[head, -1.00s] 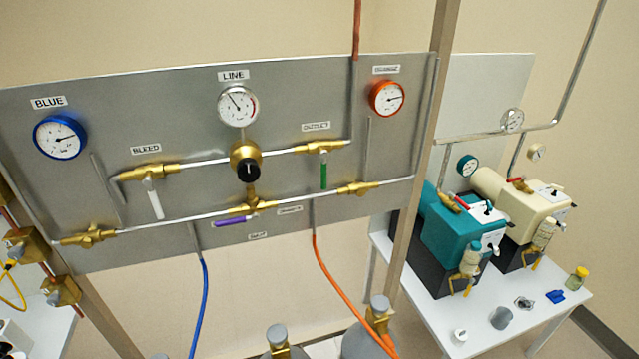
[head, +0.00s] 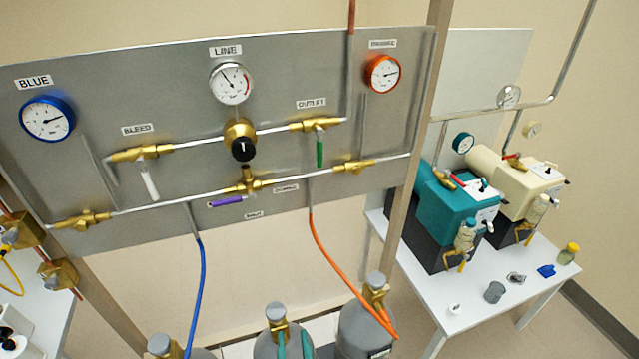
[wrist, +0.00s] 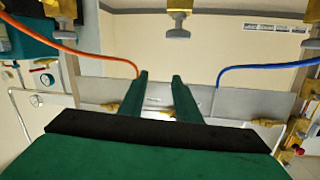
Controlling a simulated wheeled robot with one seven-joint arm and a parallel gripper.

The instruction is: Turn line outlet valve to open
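The line outlet valve (head: 316,125) is a brass fitting on the grey panel, under the OUTLET label. Its green lever (head: 320,150) hangs down, across the horizontal pipe. My gripper (head: 293,342) shows only as two green fingertips at the bottom edge of the head view, in front of a grey cylinder, well below the valve. In the wrist view my gripper (wrist: 160,77) is open, with an empty gap between its fingers. I cannot pick out the outlet lever for certain in the wrist view.
The bleed valve's white lever (head: 150,184) and a purple lever (head: 226,201) share the panel. The black regulator knob (head: 243,148) sits left of the outlet. An orange hose (head: 329,260) and a blue hose (head: 202,290) hang below. A wooden post (head: 420,150) stands to the right.

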